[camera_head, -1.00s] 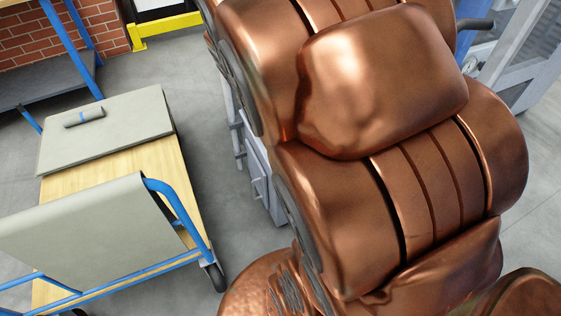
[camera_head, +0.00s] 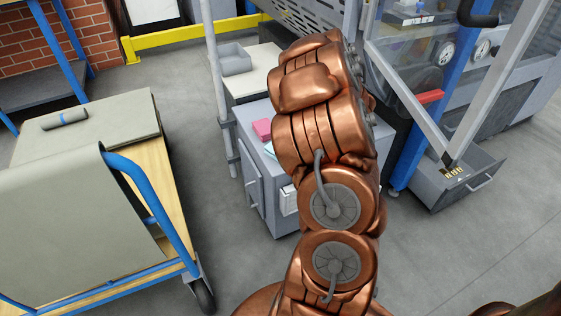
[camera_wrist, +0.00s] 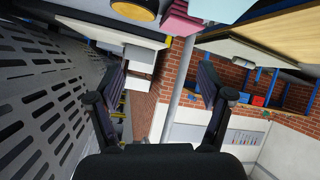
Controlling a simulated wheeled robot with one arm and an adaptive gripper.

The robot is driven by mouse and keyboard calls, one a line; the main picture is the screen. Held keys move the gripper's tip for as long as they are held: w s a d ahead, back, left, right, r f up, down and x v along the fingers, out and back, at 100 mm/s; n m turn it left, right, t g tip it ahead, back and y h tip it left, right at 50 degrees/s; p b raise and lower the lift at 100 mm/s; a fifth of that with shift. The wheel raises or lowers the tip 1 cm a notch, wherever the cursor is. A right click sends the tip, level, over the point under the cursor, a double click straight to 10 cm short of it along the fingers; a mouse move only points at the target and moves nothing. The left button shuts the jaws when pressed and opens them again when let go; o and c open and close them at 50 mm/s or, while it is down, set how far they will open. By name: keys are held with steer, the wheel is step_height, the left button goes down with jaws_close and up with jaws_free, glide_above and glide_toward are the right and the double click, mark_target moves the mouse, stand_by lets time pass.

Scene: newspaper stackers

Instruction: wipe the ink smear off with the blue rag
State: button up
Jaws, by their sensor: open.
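A light blue, flat thing (camera_head: 270,149) lies on the grey cabinet beside a pink block (camera_head: 262,130), partly hidden by my arm. It may be the blue rag, but I cannot be sure. A pale blue thing (camera_wrist: 222,9) and a pink one (camera_wrist: 180,20) also show at the top edge of the wrist view. I cannot make out an ink smear in either view. My gripper (camera_wrist: 165,70) is open, with nothing between its fingers in the wrist view. My arm hides it in the head view.
A grey cabinet (camera_head: 259,185) stands behind my arm. A blue-framed cart (camera_head: 170,215) with grey sheets stands at left. A glazed machine frame (camera_head: 415,100) and an open grey drawer (camera_head: 460,185) are at right. A perforated panel (camera_wrist: 40,95) fills the wrist view's left. Floor between cart and cabinet is clear.

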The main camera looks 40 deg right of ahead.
steer(key=a+f+y+b, duration=0.1)
steer(key=f, duration=0.1)
steer(key=s+f+t+y, duration=0.1)
steer(key=f, duration=0.1)
steer(key=s+a+f+b, duration=0.1)
steer(key=f, duration=0.2)
steer(key=shift+a+t+y+b, duration=0.3)
steer(key=shift+t+y+b, duration=0.05)
steer(key=shift+t+y, duration=0.05)
steer(key=shift+s+a+f+y, duration=0.2)
steer(key=shift+a+f+y, duration=0.15)
steer(key=shift+a+y, duration=0.1)
steer(key=shift+b+x, duration=0.85)
steer(key=shift+x, duration=0.95)
steer(key=x, duration=0.2)
steer(key=b+x, duration=0.1)
steer(key=x, duration=0.1)
steer(key=shift+w+r, duration=0.15)
steer(key=shift+r, duration=0.05)
steer(key=shift+c, duration=0.3)
steer(key=c, duration=0.8)
step_height(320, 180, up, 10)
steer(key=p, duration=0.3)
steer(key=shift+r, duration=0.1)
steer(key=shift+c, duration=0.2)
